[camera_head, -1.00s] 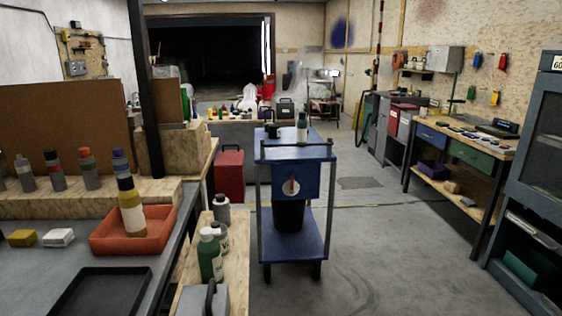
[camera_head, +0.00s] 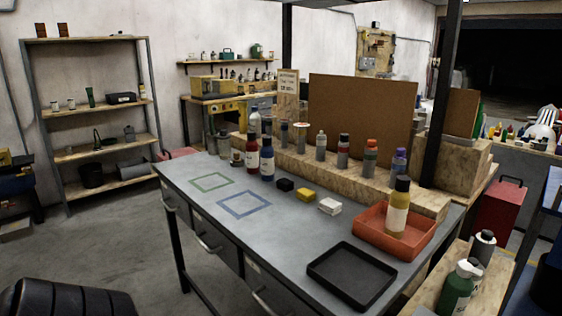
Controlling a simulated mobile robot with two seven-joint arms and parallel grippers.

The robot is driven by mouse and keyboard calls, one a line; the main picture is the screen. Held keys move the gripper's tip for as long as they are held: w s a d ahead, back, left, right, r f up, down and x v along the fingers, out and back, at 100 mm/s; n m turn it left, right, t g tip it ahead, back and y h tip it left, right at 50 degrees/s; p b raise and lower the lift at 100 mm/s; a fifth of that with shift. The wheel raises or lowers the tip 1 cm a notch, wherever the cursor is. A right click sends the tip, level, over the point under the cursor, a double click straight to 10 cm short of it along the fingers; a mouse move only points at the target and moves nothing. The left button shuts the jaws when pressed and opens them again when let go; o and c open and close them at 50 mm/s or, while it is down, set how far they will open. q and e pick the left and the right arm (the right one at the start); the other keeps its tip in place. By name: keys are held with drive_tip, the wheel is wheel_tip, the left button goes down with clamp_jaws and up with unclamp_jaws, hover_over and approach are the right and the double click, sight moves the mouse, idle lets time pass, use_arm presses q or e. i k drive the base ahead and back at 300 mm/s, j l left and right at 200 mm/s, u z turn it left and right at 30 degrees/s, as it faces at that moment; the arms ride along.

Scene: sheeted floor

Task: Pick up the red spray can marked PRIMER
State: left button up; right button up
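I cannot read PRIMER on any can. A dark red container (camera_head: 252,155) with a pale label stands upright near the back of the grey workbench (camera_head: 275,225), left of a blue one (camera_head: 267,160). Which of these is the task's can, I cannot tell. Neither of my grippers shows in the view.
A black tray (camera_head: 350,275) lies at the bench's front right. Small black, yellow and white blocks sit mid-bench. Green (camera_head: 210,174) and blue (camera_head: 243,195) square outlines mark clear bench top.

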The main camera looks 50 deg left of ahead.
sight(252, 148)
drive_tip(key=k+j+u, duration=0.1)
drive_tip(key=j, duration=2.3)
drive_tip(key=k+j+u, duration=0.1)
drive_tip(key=j, duration=2.25)
